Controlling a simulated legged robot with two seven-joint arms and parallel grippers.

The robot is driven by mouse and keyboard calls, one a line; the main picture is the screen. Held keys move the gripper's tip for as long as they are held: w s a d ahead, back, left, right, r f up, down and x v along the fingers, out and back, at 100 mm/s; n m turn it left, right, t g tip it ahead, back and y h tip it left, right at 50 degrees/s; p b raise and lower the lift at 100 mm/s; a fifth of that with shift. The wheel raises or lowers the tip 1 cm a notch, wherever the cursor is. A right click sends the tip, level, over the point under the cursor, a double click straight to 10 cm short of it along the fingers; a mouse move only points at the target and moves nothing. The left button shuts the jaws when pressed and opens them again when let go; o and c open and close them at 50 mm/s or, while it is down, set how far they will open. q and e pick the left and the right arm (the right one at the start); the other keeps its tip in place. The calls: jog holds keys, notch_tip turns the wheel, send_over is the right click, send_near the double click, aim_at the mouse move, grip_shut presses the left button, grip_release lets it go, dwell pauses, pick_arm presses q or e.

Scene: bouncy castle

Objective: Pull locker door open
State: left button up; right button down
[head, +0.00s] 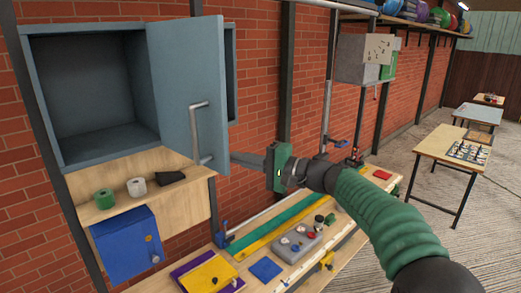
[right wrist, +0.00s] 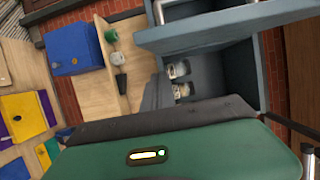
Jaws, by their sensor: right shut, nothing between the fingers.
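The blue-grey locker (head: 95,85) is on the brick wall at the left in the head view. Its door (head: 180,80) stands wide open, swung out to the right, with the metal handle (head: 196,130) on its face. In the right wrist view the locker (right wrist: 245,75) shows turned on its side, with its door (right wrist: 200,38) at the top. My right gripper (head: 236,156) is shut and empty, its fingers pointing left, just right of the door's lower edge and the handle. I cannot tell whether it touches the door. My left gripper is not in view.
A wooden shelf (head: 100,208) under the locker holds a green roll (head: 104,198), a white roll (head: 137,187) and a black item (head: 170,178). A blue box (head: 127,243) hangs below. A workbench (head: 345,215) with tools runs beneath my right arm. Tables stand at far right.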

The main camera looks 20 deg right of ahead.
aim_at(228, 175)
jog(key=shift+m+t+h, duration=0.5)
jog(key=shift+t+h, duration=0.1)
jog(key=shift+h, duration=0.1)
jog(key=s+a+b, duration=0.1)
jog(key=a+b, duration=0.1)
jog(key=s+a+f+b, duration=0.1)
jog(key=b, duration=0.1)
jog(key=s+a+b, duration=0.1)
jog(key=a+b, duration=0.1)
jog(key=shift+s+a+f, duration=0.1)
jog(key=shift+a+f, duration=0.05)
jog(key=shift+a, duration=0.15)
jog(key=s+a+r+b, duration=0.1)
jog(key=s+a+b, duration=0.1)
jog(key=a+b, duration=0.4)
jog(key=shift+s+a+r, duration=0.2)
jog(key=shift+a, duration=1.05)
